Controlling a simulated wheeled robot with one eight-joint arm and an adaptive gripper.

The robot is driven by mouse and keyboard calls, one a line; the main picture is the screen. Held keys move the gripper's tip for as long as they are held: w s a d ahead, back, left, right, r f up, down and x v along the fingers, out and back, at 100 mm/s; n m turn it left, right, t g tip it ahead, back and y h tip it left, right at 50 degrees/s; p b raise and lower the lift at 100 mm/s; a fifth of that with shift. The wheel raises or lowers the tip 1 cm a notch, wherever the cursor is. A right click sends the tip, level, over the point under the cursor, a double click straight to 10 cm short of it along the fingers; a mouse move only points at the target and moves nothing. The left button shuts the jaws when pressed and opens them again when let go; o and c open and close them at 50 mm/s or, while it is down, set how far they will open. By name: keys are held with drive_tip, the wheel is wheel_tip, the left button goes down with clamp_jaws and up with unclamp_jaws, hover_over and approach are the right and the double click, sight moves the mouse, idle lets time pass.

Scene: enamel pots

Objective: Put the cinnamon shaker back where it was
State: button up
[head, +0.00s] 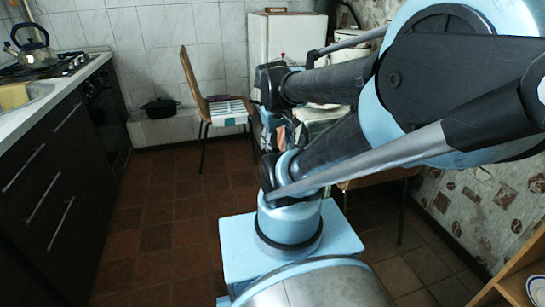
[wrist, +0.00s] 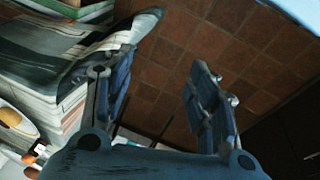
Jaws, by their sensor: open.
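My gripper (wrist: 162,75) is open in the wrist view, its two fingers apart with nothing between them but the brown tiled floor beyond. In the head view my arm hides the gripper. I cannot make out a cinnamon shaker in either view. A few small white and brown items (wrist: 16,122) lie at the lower left of the wrist view, partly cut off and too unclear to name.
A stack of papers or magazines (wrist: 35,75) lies close left of my gripper. A counter with a kettle (head: 36,50) runs along the left. Floor (head: 165,215) between is clear.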

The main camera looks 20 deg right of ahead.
drive_tip(key=s+a, duration=0.1)
drive_tip(key=s+a+f+m+y, duration=0.1)
drive_tip(key=s+a+f+m, duration=0.1)
drive_tip(key=s, duration=0.1)
drive_tip(key=shift+a+f+y, duration=0.1)
drive_tip(key=shift+f+y, duration=0.05)
drive_tip(key=shift+y, duration=0.25)
drive_tip(key=shift+w+f, duration=0.2)
drive_tip(key=shift+w, duration=0.15)
idle(0.9)
